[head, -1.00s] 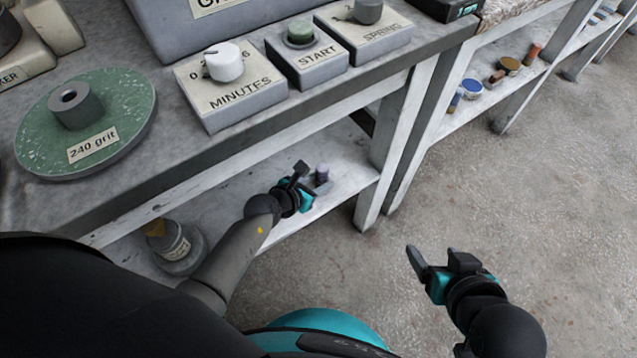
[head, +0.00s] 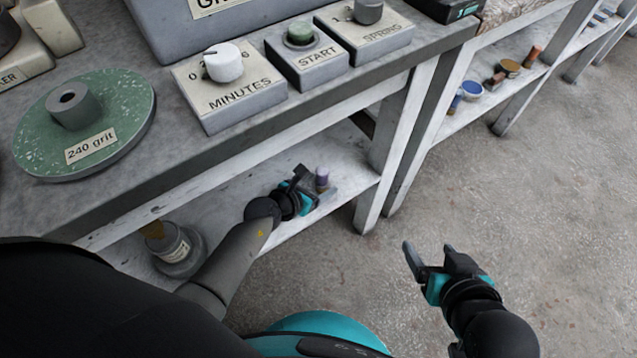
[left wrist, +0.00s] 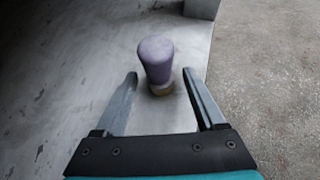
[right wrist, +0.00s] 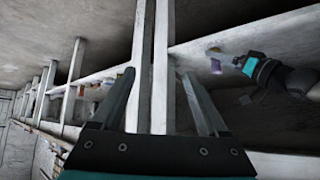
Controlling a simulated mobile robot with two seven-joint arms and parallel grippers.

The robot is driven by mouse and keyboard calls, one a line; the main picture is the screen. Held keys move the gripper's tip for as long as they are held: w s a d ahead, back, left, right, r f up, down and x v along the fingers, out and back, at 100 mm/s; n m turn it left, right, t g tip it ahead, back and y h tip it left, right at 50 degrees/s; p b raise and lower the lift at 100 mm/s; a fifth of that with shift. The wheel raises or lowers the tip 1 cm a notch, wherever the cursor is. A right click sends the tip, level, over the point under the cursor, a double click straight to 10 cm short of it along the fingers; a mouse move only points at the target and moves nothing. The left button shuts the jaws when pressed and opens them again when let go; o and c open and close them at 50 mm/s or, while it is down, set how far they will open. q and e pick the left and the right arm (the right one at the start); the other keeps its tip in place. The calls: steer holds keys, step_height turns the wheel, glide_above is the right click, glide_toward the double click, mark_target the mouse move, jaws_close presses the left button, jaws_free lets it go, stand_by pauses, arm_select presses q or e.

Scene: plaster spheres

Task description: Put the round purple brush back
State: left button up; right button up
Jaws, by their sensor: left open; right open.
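The round purple brush (head: 322,178) stands on the lower shelf (head: 345,181) under the workbench, near the shelf's right end. My left gripper (head: 308,180) is open just left of the brush. In the left wrist view its two fingers (left wrist: 160,88) point toward the brush, one on each side of its line; I cannot tell whether it is between the tips. My right gripper (head: 430,253) is open and empty over the floor. The brush also shows in the right wrist view (right wrist: 216,66).
A jar with a label (head: 174,247) stands on the lower shelf at left. The bench top (head: 160,120) above holds a green 240 grit disc (head: 120,115) and the MINUTES (head: 240,95) and START boxes. A bench leg (head: 375,185) stands right of the brush. The floor at right is clear.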

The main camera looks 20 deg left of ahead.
mark_target(319, 184)
arm_select(q)
steer(key=shift+s+r+p, duration=0.2)
steer(key=shift+r+p, duration=0.1)
steer(key=shift+p+v, duration=0.75)
steer(key=shift+v, duration=0.45)
steer(key=shift+s+a+r, duration=0.15)
steer(key=shift+s, duration=0.05)
arm_select(e)
steer(key=s+d+g+h, duration=0.2)
steer(key=s+d+g, duration=0.2)
arm_select(q)
steer(key=p+v, duration=0.4)
steer(key=v, duration=0.4)
steer(key=shift+s+r+p, duration=0.15)
steer(key=shift+s+p, duration=0.05)
steer(key=shift+p, duration=0.2)
arm_select(e)
step_height(319, 184, down, 9)
steer(key=s+g, duration=0.1)
steer(key=shift+s+d, duration=0.15)
steer(key=shift+d, duration=0.1)
